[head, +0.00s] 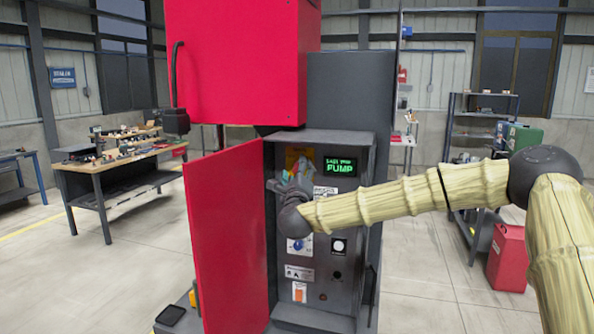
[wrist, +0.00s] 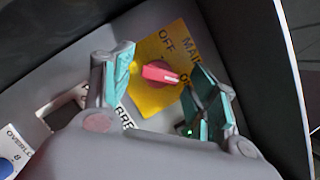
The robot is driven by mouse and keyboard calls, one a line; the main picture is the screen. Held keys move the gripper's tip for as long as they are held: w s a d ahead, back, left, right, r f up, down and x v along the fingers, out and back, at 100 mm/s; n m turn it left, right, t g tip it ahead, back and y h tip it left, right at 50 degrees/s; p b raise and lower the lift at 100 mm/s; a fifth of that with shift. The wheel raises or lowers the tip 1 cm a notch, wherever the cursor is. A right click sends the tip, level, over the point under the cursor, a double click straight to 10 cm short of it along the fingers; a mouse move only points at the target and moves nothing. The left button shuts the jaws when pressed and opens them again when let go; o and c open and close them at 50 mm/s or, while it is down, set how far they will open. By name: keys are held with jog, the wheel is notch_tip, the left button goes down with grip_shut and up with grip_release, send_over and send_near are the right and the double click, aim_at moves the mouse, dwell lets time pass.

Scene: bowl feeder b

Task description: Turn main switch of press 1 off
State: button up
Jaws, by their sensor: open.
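The main switch (wrist: 158,73) is a red knob on a yellow plate (wrist: 152,101) in the wrist view. "OFF" and part of "MAIN" are readable on the plate; another label is mostly hidden by a finger. The knob's narrow end points right in the picture, away from "OFF". My gripper (wrist: 161,66) is open, with one teal-padded finger on each side of the knob; I cannot tell whether either touches it. In the head view my gripper (head: 295,174) is inside the open cabinet, in front of the yellow plate (head: 297,155), and hides the knob.
The red cabinet door (head: 228,235) stands open on the left, and the dark cabinet side wall (wrist: 265,50) is close to the right finger. A green-lit display (head: 340,165) is right of my gripper. A blue knob (head: 297,245) and other controls are below.

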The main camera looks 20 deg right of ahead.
jog(key=c, duration=1)
